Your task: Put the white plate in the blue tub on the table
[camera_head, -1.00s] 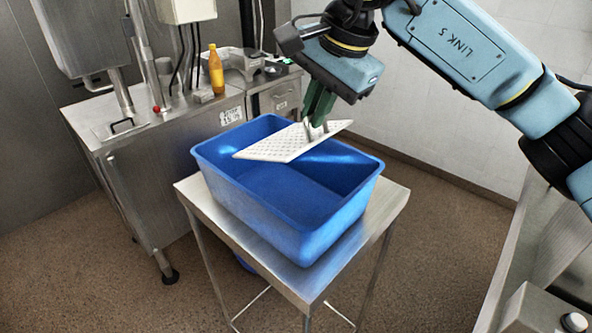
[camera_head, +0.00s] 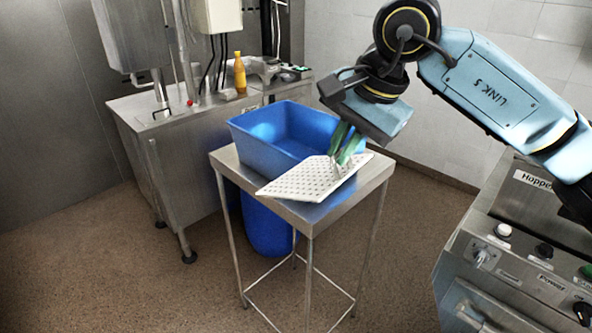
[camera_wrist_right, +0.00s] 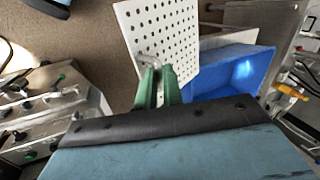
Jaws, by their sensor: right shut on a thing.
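The white perforated plate (camera_head: 300,182) is held by its wire handle in my right gripper (camera_head: 343,158), which is shut on it. In the head view the plate appears in front of the blue tub (camera_head: 262,152), over the near part of the metal table, and covers the tub's near lower side. The open-topped tub stands on the table (camera_head: 352,193). In the right wrist view the plate (camera_wrist_right: 165,30) hangs beyond the green fingers (camera_wrist_right: 158,88), with the tub (camera_wrist_right: 228,78) to its right. My left gripper is out of view.
A blue bin (camera_head: 268,228) stands under the table. A steel counter (camera_head: 185,140) with a yellow-orange bottle (camera_head: 240,73) is behind at left. A control panel with knobs (camera_head: 525,255) is at right. Floor between is clear.

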